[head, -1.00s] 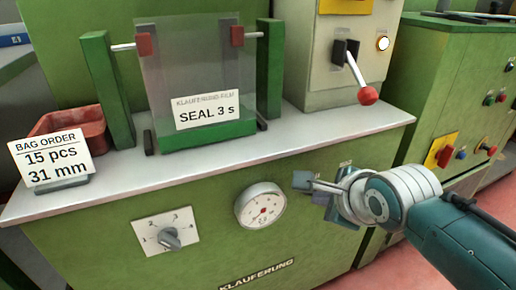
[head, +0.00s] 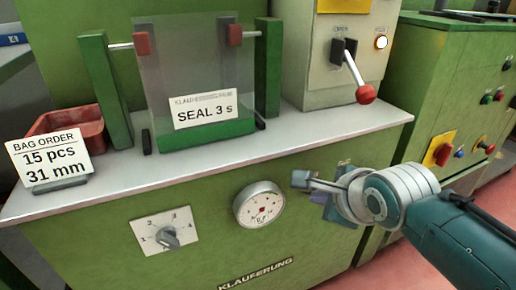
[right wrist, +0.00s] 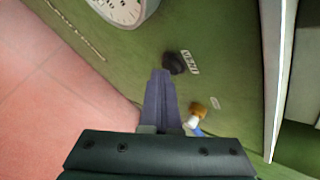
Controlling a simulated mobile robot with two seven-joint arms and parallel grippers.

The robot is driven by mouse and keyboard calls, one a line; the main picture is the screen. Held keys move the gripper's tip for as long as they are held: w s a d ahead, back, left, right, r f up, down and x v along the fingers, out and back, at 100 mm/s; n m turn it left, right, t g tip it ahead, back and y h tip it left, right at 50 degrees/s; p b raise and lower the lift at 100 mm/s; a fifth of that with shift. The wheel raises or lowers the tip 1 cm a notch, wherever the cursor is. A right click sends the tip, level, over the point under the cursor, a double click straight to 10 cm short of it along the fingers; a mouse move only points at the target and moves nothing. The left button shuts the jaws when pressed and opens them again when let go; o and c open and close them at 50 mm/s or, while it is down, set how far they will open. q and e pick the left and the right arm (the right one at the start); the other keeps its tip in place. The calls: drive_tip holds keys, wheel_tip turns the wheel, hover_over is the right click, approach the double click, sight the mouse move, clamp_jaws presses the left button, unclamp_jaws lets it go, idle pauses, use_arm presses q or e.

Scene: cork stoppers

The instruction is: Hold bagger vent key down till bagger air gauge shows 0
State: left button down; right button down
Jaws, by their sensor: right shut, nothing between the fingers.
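The bagger air gauge (head: 259,205) is a round white dial on the green front panel; its needle is too small and blurred to read. It also shows cut off at the top of the right wrist view (right wrist: 122,8). A round black key (right wrist: 174,63) with a small lettered label (right wrist: 189,62) sits on the panel below it; I take it as the vent key. My right gripper (head: 304,181) is shut and empty. In the right wrist view its fingertips (right wrist: 160,76) reach the key's edge; I cannot tell whether they press it. My left gripper is not in view.
A selector knob (head: 168,237) is left of the gauge. Above are the pale worktop (head: 210,160), a SEAL 3 s sign (head: 203,110), a red-knobbed lever (head: 358,80) and a red bin (head: 80,125). A brass-coloured fitting (right wrist: 197,108) is near my fingers. A green cabinet (head: 450,75) stands right.

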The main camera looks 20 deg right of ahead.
drive_tip(key=shift+s+p, duration=0.7)
drive_tip(key=shift+s, duration=0.05)
drive_tip(key=s+p, duration=0.3)
drive_tip(key=s, duration=0.2)
drive_tip(key=shift+d+p, duration=0.2)
drive_tip(key=shift+p, duration=0.1)
drive_tip(key=shift+r, duration=0.1)
